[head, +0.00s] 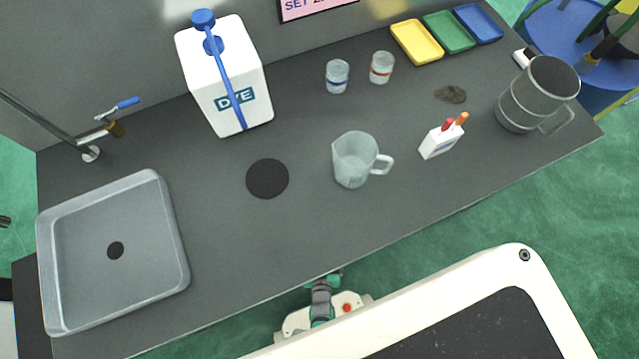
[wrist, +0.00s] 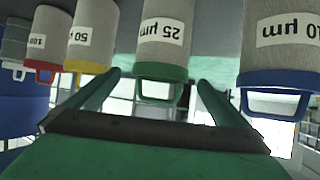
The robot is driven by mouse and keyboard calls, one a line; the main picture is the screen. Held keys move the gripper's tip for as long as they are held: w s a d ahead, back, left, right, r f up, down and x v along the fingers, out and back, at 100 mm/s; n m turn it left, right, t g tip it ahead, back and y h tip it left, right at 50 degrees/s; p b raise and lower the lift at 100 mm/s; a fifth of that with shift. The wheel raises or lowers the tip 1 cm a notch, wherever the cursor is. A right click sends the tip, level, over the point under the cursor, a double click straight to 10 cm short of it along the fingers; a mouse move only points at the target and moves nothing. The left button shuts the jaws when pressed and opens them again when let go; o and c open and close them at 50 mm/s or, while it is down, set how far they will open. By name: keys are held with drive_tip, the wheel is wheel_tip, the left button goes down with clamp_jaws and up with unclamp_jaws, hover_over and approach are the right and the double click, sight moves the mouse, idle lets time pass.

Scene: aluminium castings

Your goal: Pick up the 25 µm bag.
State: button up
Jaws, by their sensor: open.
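The 25 µm bag (wrist: 166,32) is a grey cylinder with a white label, upside down in the wrist view, and a green ring with a green loop handle (wrist: 160,94). It is at the upper middle of that view. My gripper (wrist: 158,78) is open, with one green finger to the left and one to the right of the green handle in the picture. Nothing is clearly held. Whether the fingers touch the bag I cannot tell. The bag does not show in the head view.
Beside the bag are a blue-ringed 10 µm bag (wrist: 281,45), a yellow-ringed bag (wrist: 92,35) and a red-ringed bag (wrist: 45,45). The head view shows a dark bench (head: 240,240) with a grey basin (head: 110,250), a jug (head: 354,160) and a metal pitcher (head: 537,95).

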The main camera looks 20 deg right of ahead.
drive_tip(key=shift+r+x, duration=0.1)
drive_tip(key=shift+x, duration=1.25)
drive_tip(key=shift+r+x, duration=0.15)
drive_tip(key=shift+x, duration=1.15)
drive_tip(key=shift+w+a, duration=0.1)
drive_tip(key=shift+w, duration=0.1)
drive_tip(key=shift+c, duration=0.3)
drive_tip(key=c, duration=1.5)
drive_tip(key=shift+o, duration=0.2)
drive_tip(key=shift+r, duration=0.1)
